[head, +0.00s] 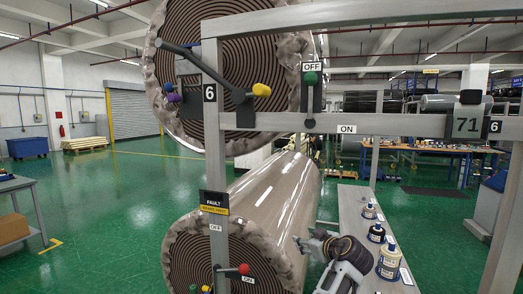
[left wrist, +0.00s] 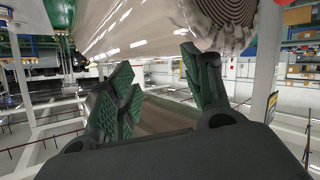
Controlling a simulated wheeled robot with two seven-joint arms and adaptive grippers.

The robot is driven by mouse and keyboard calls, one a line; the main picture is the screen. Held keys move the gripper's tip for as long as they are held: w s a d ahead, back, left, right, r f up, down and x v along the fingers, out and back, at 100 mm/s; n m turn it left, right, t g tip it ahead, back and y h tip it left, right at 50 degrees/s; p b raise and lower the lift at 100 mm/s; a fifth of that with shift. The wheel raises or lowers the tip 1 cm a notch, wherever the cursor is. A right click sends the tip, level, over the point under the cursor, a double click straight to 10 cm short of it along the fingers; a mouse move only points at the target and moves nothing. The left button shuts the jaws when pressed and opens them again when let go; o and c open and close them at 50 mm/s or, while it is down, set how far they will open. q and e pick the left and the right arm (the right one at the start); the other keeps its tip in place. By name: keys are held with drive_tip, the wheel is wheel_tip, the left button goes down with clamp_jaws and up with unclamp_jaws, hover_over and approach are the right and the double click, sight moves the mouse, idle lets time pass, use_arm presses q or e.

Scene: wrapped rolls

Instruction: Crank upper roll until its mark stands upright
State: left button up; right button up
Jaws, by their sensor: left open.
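The upper roll (head: 262,52) shows its spiral end face and crumpled wrapped rim, partly behind the grey frame. A dark bar runs across its face from upper left. Beside it are a yellow knob (head: 262,89) on a dark bracket and a purple knob (head: 174,98). Which part is the crank, and where the roll's mark lies, I cannot tell. My left gripper (head: 303,242) is low, right of the lower roll (head: 275,190), well below the upper roll. In the left wrist view its green-padded fingers (left wrist: 160,82) are apart and empty. My right gripper is not in view.
A FAULT sign (head: 214,202) hangs on the post above small coloured knobs. Several bottles stand on a grey shelf (head: 350,205) right of my gripper. Green floor is open at left.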

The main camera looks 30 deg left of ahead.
use_arm(q)
drive_tip(key=s+d+r+n+g+y, duration=0.15)
drive_tip(key=r+n, duration=0.35)
drive_tip(key=r, duration=0.8)
drive_tip(key=s+r+n+t+y, duration=0.1)
drive_tip(key=s+r+n+y, duration=0.25)
drive_tip(key=r, duration=0.95)
drive_tip(key=n+g+y, duration=0.3)
drive_tip(key=n+g, duration=0.2)
drive_tip(key=n, duration=0.7)
approach(267, 91)
drive_tip(key=shift+s+d, duration=0.15)
drive_tip(key=shift+d, duration=0.35)
drive_tip(key=shift+s+d, duration=0.2)
drive_tip(key=shift+d, duration=0.35)
drive_tip(key=shift+a, duration=0.15)
drive_tip(key=shift+w+a+r+p, duration=0.3)
drive_tip(key=shift+a+p, duration=0.4)
drive_tip(key=shift+a, duration=1.5)
drive_tip(key=shift+w+a+r+p, duration=0.1)
drive_tip(key=shift+w+a+p, duration=0.5)
drive_tip(key=shift+a, duration=1.65)
drive_tip(key=shift+w+a+r+p, duration=0.2)
drive_tip(key=shift+a+p, duration=0.65)
drive_tip(key=shift+a, duration=1.35)
drive_tip(key=shift+f, duration=0.1)
clamp_jaws()
